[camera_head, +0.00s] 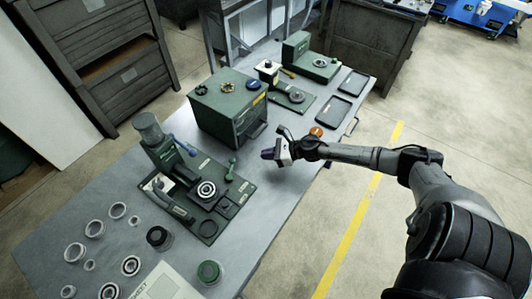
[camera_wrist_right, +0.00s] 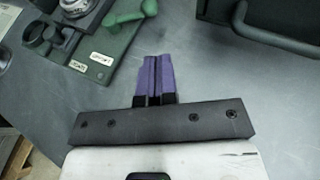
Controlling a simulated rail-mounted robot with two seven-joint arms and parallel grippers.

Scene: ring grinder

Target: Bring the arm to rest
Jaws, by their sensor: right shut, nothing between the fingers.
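My right arm comes in from the right in the head view. Its gripper (camera_head: 268,154) is over the grey table, between the green box and the table's right edge. In the right wrist view the purple fingers of the right gripper (camera_wrist_right: 155,57) are together, with nothing between them and bare table around them. My left gripper is not in view.
The green box (camera_head: 222,112) stands behind the gripper. The green press station (camera_head: 190,185) is to its left. Several rings (camera_head: 94,229) lie front left. A green-topped container (camera_head: 208,272) is at the front. Dark trays (camera_head: 333,110) are at the back right.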

